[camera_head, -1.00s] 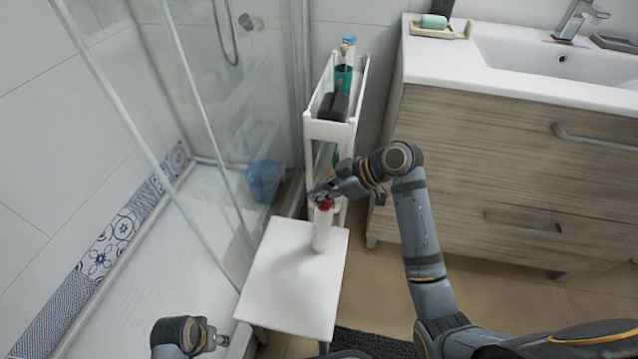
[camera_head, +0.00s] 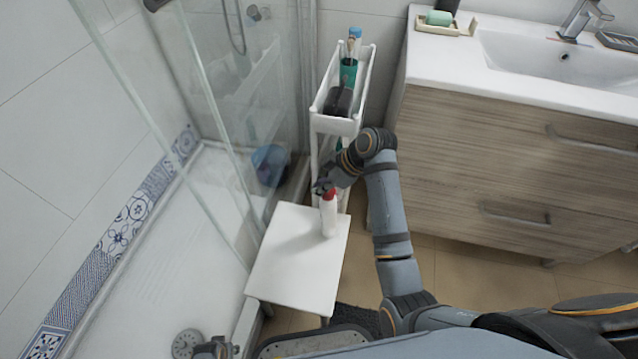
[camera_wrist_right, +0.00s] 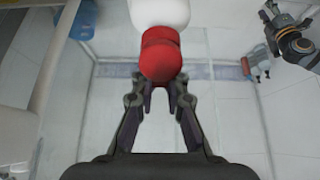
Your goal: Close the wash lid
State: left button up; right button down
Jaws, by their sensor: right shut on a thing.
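The wash bottle (camera_head: 328,220) is white and stands upright on the white stool (camera_head: 290,275). Its red lid (camera_head: 328,195) is at the top. In the right wrist view the red lid (camera_wrist_right: 160,55) sits at my fingertips, with the white bottle body (camera_wrist_right: 160,12) beyond it. My right gripper (camera_head: 322,187) is at the lid and shut on it; it also shows in the right wrist view (camera_wrist_right: 160,82). I cannot tell how far the lid is folded down.
A narrow white cart (camera_head: 335,124) with bottles and a dark item stands behind the stool. The glass shower screen (camera_head: 215,130) is at left, with a blue bucket (camera_head: 270,165) behind it. The wooden vanity (camera_head: 480,160) is at right. The stool's front is clear.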

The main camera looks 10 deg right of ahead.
dwell(0.3)
jog(key=c, duration=1.1)
grip_release()
jog(key=v, duration=1.2)
jog(key=shift+a+r, duration=0.1)
